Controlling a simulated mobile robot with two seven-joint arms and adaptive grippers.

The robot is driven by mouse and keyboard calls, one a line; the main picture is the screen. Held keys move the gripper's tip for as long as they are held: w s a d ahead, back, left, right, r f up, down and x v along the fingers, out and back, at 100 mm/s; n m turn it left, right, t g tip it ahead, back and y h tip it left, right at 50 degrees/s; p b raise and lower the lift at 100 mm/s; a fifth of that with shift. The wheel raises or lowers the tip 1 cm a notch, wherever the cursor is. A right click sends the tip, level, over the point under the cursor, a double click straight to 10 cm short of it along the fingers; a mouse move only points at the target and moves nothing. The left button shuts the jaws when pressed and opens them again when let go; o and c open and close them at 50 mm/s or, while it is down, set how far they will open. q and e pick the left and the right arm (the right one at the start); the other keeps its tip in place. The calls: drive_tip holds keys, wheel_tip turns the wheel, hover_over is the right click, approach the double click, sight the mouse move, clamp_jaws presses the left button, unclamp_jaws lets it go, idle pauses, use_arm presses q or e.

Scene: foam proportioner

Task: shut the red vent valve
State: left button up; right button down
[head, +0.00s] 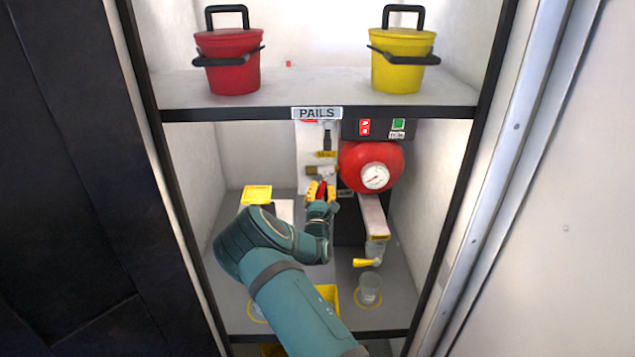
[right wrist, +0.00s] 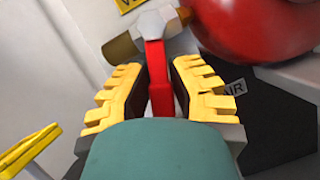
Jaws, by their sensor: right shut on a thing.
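The red vent valve handle (right wrist: 158,75) shows in the right wrist view as a red lever running down from a pale metal fitting (right wrist: 160,20). In the head view the red lever (head: 322,190) is small and partly hidden. My right gripper (right wrist: 159,85) has its yellow toothed fingers on both sides of the lever, shut on it. In the head view my right gripper (head: 321,192) is in the lower cabinet bay, left of the red tank (head: 370,165). A brass-coloured fitting (right wrist: 122,45) sits left of the lever's top. My left gripper is not in view.
The tank carries a round gauge (head: 375,176) and sits close to my gripper's right. A yellow-handled tap (head: 367,262) is above a clear cup (head: 369,290). The shelf edge (head: 250,114) crosses above; a red pail (head: 229,60) and a yellow pail (head: 402,60) stand on it.

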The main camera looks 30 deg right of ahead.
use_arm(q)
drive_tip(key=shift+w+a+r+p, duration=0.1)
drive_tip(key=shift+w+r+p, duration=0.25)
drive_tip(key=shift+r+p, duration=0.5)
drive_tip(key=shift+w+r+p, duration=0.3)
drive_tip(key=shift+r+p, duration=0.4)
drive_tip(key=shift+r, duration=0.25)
use_arm(e)
drive_tip(key=shift+s+d+n+t+y, duration=0.15)
drive_tip(key=shift+d+n+t+y, duration=0.2)
drive_tip(key=shift+n, duration=0.6)
drive_tip(key=shift+s+d+n+t+y, duration=0.15)
drive_tip(key=shift+n+t+y, duration=0.3)
drive_tip(key=shift+n, duration=0.45)
drive_tip(key=shift+s+d+n+t+y, duration=0.1)
drive_tip(key=shift+d+n+t+y, duration=0.25)
drive_tip(key=shift+n, duration=0.6)
drive_tip(key=shift+a, duration=0.1)
drive_tip(key=c, duration=0.8)
unclamp_jaws()
drive_tip(key=shift+f, duration=0.1)
drive_tip(key=shift+s+a, duration=0.1)
drive_tip(key=v, duration=1.1)
drive_tip(key=shift+s+a+f, duration=0.1)
drive_tip(key=shift+s+a, duration=0.05)
drive_tip(key=shift+s, duration=0.2)
